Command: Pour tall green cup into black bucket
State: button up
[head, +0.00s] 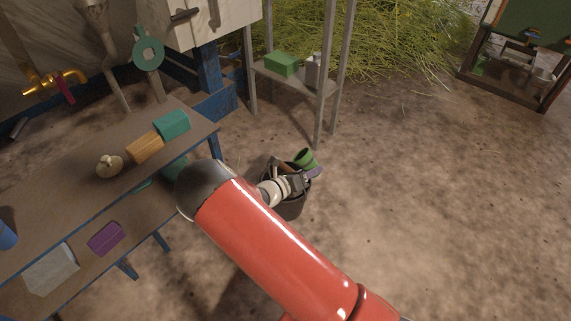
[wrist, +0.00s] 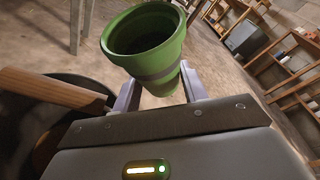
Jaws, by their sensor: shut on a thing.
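The tall green cup (head: 305,157) is held by my gripper (head: 305,176) above the black bucket (head: 291,208). In the wrist view, the green cup (wrist: 146,42) sits between the two fingers of my gripper (wrist: 160,88), which is shut on its lower part. Its open mouth faces the camera, and the cup looks tilted. The inside is dark and I cannot see any contents. The black bucket stands on the ground, partly hidden by my arm and gripper. Its dark rim (wrist: 75,82) shows at the left in the wrist view. A wooden handle (wrist: 50,90) sticks out over the bucket.
A wooden workbench (head: 60,190) with a teal block (head: 172,124), an orange block (head: 145,147) and a purple block (head: 105,238) around it is at the left. A shelf stand (head: 318,90) with a green box (head: 282,63) is behind the bucket. Ground to the right is clear.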

jog(key=shift+d+r+m+p, duration=0.1)
jog(key=shift+r+m+p, duration=0.35)
jog(key=shift+r, duration=0.2)
jog(key=shift+s+d+f+m+y, duration=0.25)
jog(key=shift+d+f+m+y, duration=0.2)
jog(key=shift+f+m+y, duration=0.25)
jog(key=shift+s+d+f+m+g+b, duration=0.1)
jog(key=shift+d+f+m+g+b, duration=0.15)
jog(key=shift+f+b, duration=0.35)
jog(key=shift+s+d+f+m+g+b, duration=0.15)
jog(key=shift+f+m+b, duration=0.15)
jog(key=shift+f+b, duration=0.3)
jog(key=d+f+m+y+b, duration=0.1)
jog(key=b, duration=0.1)
jog(key=f+m+y+b, duration=0.1)
jog(key=m+b, duration=0.1)
jog(key=shift+s+d+f+t, duration=0.15)
jog(key=shift+d+f+t, duration=0.15)
jog(key=shift+d, duration=0.05)
